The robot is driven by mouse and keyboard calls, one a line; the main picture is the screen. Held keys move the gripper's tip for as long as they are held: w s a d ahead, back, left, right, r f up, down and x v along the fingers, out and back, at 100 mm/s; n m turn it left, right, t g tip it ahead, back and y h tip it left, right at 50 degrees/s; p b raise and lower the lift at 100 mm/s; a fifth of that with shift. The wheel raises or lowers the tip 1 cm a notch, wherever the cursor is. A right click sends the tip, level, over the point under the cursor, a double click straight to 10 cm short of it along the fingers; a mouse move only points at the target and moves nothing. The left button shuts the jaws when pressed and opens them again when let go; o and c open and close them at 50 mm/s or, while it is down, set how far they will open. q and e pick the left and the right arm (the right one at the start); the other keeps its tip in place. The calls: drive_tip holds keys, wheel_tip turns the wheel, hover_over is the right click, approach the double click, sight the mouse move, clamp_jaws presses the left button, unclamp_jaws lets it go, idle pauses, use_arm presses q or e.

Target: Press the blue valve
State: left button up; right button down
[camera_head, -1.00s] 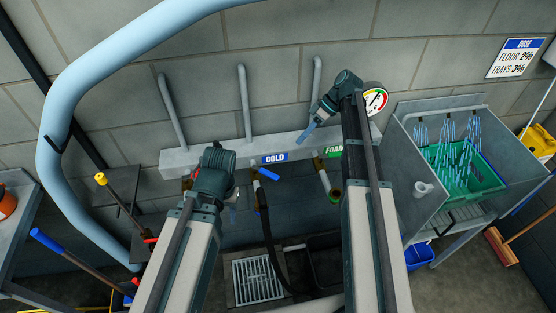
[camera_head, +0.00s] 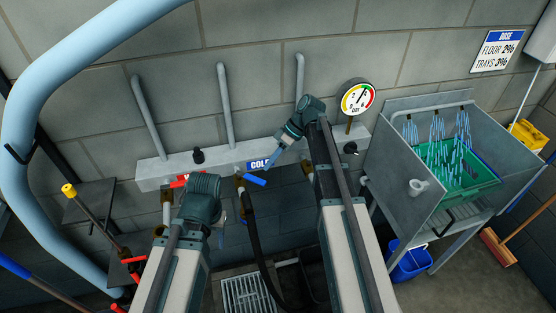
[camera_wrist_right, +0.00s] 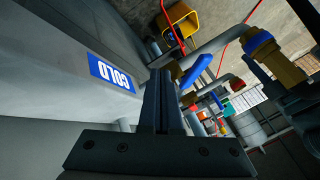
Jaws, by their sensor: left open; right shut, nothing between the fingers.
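The blue valve (camera_head: 255,180) is a short blue lever on a brass fitting under the COLD sign (camera_head: 257,164). It also shows in the right wrist view (camera_wrist_right: 196,70), just beyond the fingertips. My right gripper (camera_head: 270,159) is shut and empty, above and slightly right of the lever, overlapping the sign's right end. In the right wrist view its closed fingers (camera_wrist_right: 161,92) point towards the lever; I cannot tell whether they touch. My left gripper (camera_head: 221,236) is open, low and left of the lever, its fingers mostly hidden by its arm.
A grey wall rail (camera_head: 222,159) carries the valves, with black knobs (camera_head: 198,155) on it. A round gauge (camera_head: 357,98) stands above it. A black hose (camera_head: 253,235) hangs beneath the lever. A metal sink (camera_head: 395,170) with a green tray (camera_head: 470,183) stands right.

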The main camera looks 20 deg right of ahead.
sight(250, 178)
drive_tip(key=shift+s+a+r, duration=0.15)
drive_tip(key=shift+s+a, duration=1)
drive_tip(key=shift+s, duration=0.15)
drive_tip(key=shift+s, duration=0.15)
